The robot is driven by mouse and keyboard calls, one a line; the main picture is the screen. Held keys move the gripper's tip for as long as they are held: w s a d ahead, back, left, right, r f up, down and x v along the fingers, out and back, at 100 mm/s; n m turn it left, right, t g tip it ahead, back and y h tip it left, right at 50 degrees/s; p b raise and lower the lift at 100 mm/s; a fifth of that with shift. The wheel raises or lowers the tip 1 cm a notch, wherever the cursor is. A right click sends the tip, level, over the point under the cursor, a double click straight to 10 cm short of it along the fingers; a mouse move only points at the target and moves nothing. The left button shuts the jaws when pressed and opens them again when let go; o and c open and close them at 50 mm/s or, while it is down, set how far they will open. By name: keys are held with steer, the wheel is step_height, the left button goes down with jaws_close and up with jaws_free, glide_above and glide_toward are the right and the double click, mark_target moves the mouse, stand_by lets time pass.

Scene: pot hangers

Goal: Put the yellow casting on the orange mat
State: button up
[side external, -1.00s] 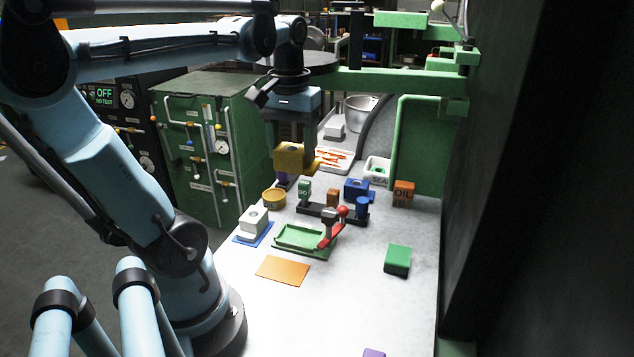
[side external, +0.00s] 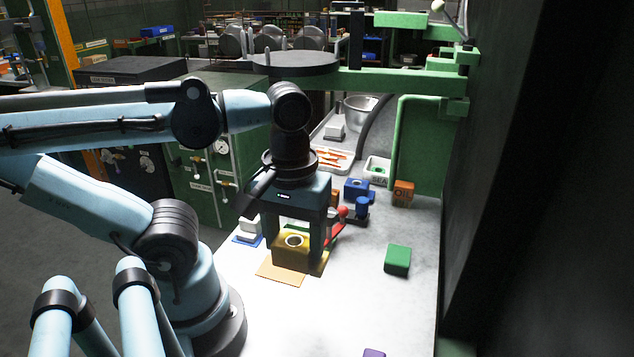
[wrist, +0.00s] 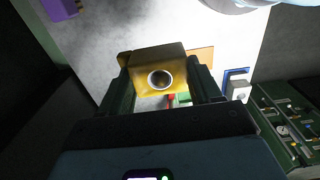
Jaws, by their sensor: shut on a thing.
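The yellow casting (side external: 291,252) is a block with a round hole in its top. My gripper (side external: 296,245) is shut on it, with a finger on either side. In the side external view it overlaps the far right part of the flat orange mat (side external: 280,274); I cannot tell whether it touches the mat or hangs just above it. In the wrist view the yellow casting (wrist: 158,72) sits between my fingers, and part of the orange mat (wrist: 203,57) shows beyond it.
A white casting (side external: 250,223) on a blue mat stands to the left. A red-knobbed lever (side external: 343,212) and the green tray are partly hidden behind my gripper. A green block (side external: 397,260) sits to the right. The bench front (side external: 330,310) is mostly clear.

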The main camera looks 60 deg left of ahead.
steer(key=shift+s+d+f, duration=0.35)
steer(key=shift+s+f, duration=0.05)
steer(key=shift+s, duration=0.05)
steer(key=shift+a+f, duration=0.1)
steer(key=shift+f, duration=0.05)
glide_toward(283, 270)
steer(key=shift+s+a+f, duration=0.4)
steer(key=shift+a+f, duration=0.05)
steer(key=shift+a, duration=0.1)
steer(key=shift+f, duration=2.05)
steer(key=shift+f, duration=0.1)
steer(key=o, duration=1.2)
